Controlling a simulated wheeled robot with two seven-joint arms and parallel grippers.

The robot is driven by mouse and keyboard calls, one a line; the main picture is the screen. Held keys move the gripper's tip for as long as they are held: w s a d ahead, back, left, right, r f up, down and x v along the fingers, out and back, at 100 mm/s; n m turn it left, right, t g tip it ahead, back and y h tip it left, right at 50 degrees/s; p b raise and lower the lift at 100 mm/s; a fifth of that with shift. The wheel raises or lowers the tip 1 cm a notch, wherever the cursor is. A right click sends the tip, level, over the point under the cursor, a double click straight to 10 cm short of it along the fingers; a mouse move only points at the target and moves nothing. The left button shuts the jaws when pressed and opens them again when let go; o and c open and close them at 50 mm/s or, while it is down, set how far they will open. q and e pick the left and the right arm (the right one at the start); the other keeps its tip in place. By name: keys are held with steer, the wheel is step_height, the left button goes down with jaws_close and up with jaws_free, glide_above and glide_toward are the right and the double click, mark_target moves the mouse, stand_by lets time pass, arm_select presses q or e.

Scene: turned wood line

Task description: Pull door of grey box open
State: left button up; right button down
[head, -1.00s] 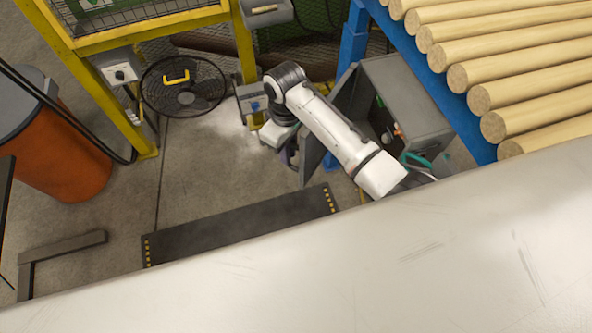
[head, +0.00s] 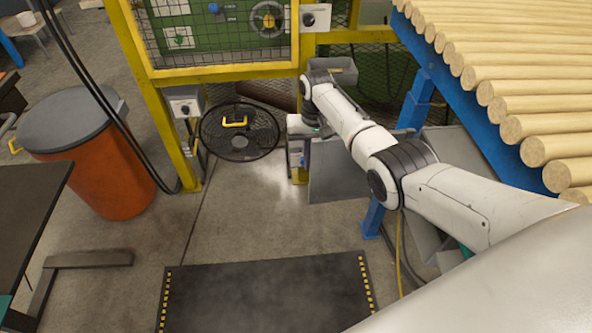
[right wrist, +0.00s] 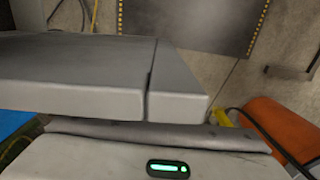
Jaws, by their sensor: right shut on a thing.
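The grey box (head: 462,150) stands under the blue rack on the right in the head view, mostly hidden behind my right arm. Its door (head: 345,175) is swung wide open and reaches left from the box, its flat face showing. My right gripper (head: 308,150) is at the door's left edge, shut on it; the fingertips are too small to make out. In the right wrist view, pale grey blocks fill the middle close up, and the exact grip point is hidden. My left gripper is not in view.
A black floor mat (head: 265,295) lies in front. A black fan (head: 240,130) stands by the yellow machine frame (head: 225,72). An orange bin (head: 95,170) is at the left. Wood rods (head: 500,70) lie on the blue rack (head: 455,95). Floor left of the door is clear.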

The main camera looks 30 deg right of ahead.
steer(key=shift+w+d, duration=0.1)
steer(key=shift+w, duration=0.2)
steer(key=c, duration=1.8)
jaws_free()
step_height(320, 180, up, 10)
steer(key=shift+r+p, duration=0.15)
steer(key=shift+p, duration=0.9)
